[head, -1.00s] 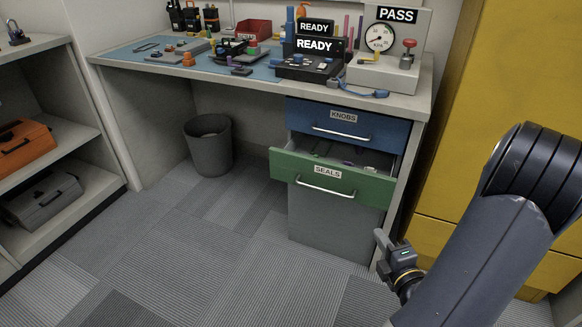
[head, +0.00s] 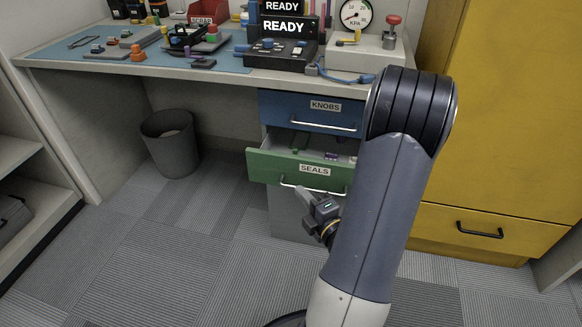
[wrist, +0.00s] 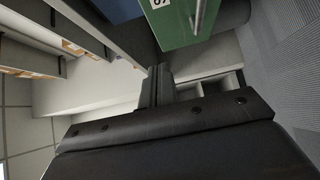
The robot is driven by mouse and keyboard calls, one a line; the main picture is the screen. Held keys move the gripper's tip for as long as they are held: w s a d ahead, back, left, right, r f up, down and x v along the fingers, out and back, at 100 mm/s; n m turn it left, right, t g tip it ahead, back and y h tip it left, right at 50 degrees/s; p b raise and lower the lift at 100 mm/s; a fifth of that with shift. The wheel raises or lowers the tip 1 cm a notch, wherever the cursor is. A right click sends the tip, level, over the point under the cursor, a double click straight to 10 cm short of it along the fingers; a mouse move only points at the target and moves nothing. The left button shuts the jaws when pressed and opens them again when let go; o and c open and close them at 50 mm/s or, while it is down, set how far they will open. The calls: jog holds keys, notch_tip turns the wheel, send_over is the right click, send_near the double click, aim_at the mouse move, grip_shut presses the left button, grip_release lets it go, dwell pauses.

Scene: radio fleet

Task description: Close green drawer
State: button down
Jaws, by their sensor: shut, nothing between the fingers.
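The green drawer (head: 300,171), labelled SEALS, stands pulled out of the cabinet under the workbench, with small items showing inside. Its front and pale bar handle also show at the top of the wrist view (wrist: 185,20). My gripper (head: 304,194) is in front of the drawer, low and near its handle, with my arm covering the drawer's right end. In the wrist view my fingers (wrist: 157,84) are together with nothing between them. I cannot tell whether the fingertips touch the drawer front.
The blue KNOBS drawer (head: 312,110) above is shut. The workbench (head: 225,73) carries a control box and a gauge unit. A grey bin (head: 170,142) stands on the floor at left. A yellow cabinet (head: 505,100) stands at right. The carpet in front is clear.

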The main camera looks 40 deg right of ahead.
send_near(285, 159)
jog(key=w+a, duration=0.3)
jog(key=w+d, duration=0.2)
jog(key=shift+d, duration=0.35)
jog(key=shift+w+d, duration=0.35)
jog(key=w+d+b, duration=0.3)
jog(key=w+d, duration=0.3)
jog(key=d, duration=0.1)
jog(key=shift+f, duration=0.1)
